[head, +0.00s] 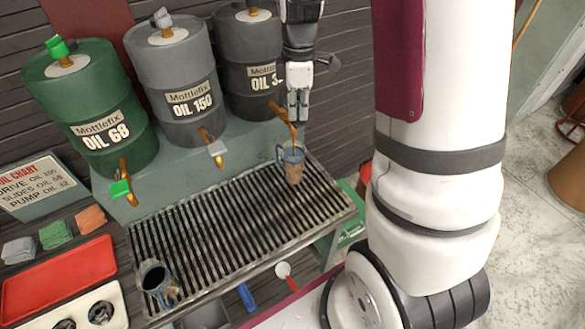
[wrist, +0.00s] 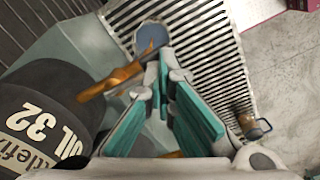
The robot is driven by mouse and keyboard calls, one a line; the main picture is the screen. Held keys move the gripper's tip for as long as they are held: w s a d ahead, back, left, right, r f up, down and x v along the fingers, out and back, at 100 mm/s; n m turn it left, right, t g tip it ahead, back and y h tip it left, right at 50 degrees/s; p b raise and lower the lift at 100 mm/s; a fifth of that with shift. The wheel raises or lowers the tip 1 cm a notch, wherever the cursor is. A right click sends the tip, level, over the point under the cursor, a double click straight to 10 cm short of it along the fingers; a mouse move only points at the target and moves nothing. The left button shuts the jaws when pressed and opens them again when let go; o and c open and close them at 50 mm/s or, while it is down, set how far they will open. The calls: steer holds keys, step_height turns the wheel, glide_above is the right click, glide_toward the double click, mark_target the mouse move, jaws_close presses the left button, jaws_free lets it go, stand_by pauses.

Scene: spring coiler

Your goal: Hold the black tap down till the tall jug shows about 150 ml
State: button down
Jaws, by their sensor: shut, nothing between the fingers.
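The tall jug (head: 293,172) stands at the grate's right end, below the dark drum's brass spout (head: 293,130). It looks brown inside; its graduations are too small to read. In the wrist view the jug's bluish round top (wrist: 152,40) shows beyond my fingertips, beside the brass spout (wrist: 115,80). My gripper (head: 298,112) is shut and empty, pointing down directly over that tap; it also shows in the wrist view (wrist: 163,80). The black tap lever is hidden behind my fingers, so contact cannot be told. The dark OIL 32 drum (head: 245,75) is just left of my gripper.
The grey OIL 150 drum (head: 175,85) and green OIL 68 drum (head: 90,105) stand left, with a grey tap (head: 216,147) and a green tap (head: 120,188). A second jug (head: 156,278) stands at the front left. The middle of the grate (head: 225,220) is clear.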

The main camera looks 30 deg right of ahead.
stand_by(0.5)
steer(key=shift+r+p, duration=1.4)
steer(key=shift+r, duration=2.15)
steer(key=s+a+r+m+t, duration=0.2)
steer(key=s+a+r+m, duration=0.3)
steer(key=s+a+r, duration=0.4)
steer(key=s+a+r+m+t+b, duration=0.1)
steer(key=s+m, duration=0.2)
steer(key=s, duration=0.2)
steer(key=s+a+r+m+t+b, duration=0.1)
steer(key=s+a+r+m+t, duration=0.1)
steer(key=s+m, duration=0.2)
steer(key=shift+s+a+r+t, duration=0.15)
steer(key=shift+s+r+t, duration=0.15)
steer(key=shift+s, duration=0.95)
